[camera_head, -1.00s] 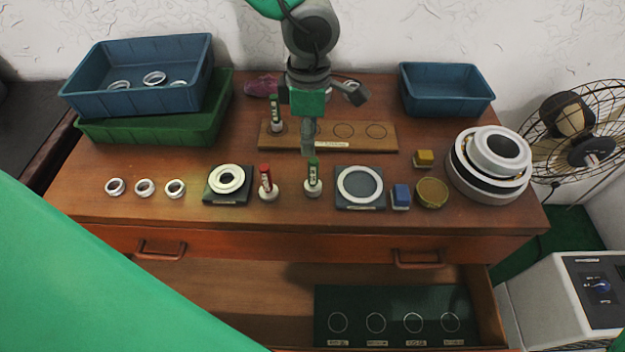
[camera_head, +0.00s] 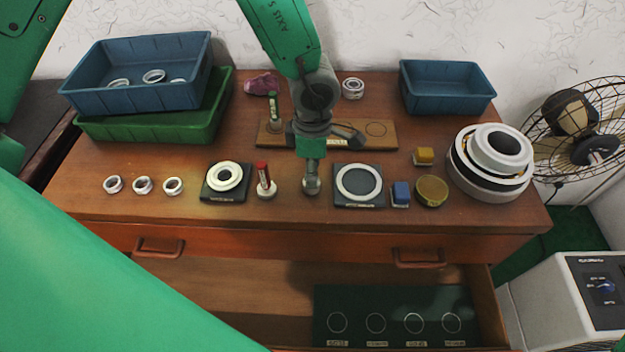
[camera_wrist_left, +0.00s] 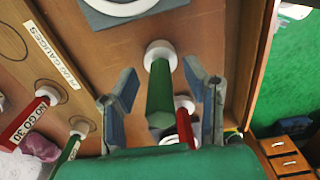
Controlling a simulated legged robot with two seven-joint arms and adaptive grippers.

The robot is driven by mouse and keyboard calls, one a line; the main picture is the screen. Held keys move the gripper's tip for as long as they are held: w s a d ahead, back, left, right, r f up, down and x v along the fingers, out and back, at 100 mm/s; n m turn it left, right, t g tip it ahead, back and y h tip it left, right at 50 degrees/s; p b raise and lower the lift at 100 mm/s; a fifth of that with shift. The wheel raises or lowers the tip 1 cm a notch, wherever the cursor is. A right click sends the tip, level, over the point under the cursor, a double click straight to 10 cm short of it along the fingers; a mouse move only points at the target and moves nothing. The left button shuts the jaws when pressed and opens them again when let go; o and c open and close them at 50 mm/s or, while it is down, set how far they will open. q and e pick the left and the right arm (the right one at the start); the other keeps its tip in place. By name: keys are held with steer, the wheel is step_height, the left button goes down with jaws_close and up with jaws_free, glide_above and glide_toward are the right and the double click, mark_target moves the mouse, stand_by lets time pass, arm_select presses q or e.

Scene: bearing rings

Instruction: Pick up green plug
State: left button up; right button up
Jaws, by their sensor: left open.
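The green plug (camera_wrist_left: 160,92) shows in the left wrist view, with a green handle and a white round end. It lies between the two spread fingers of my left gripper (camera_wrist_left: 163,80), with gaps on both sides. In the head view my left gripper (camera_head: 311,165) is directly over the plug and hides most of it; only a pale round base (camera_head: 311,187) shows below. A second green-handled gauge (camera_head: 274,106) stands on the wooden rack (camera_head: 385,142) behind. My right gripper is not seen.
A red plug (camera_head: 264,176) stands close to the left. A ring block (camera_head: 335,200) is close to the right, with a blue block (camera_head: 401,192) beyond it. Blue bins (camera_head: 445,95) stand at the back. The drawer (camera_head: 225,285) below is open.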

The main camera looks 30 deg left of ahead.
arm_select(q)
steer(key=shift+d, duration=0.15)
jaws_close()
steer(key=shift+a, duration=0.25)
steer(key=shift+r, duration=0.1)
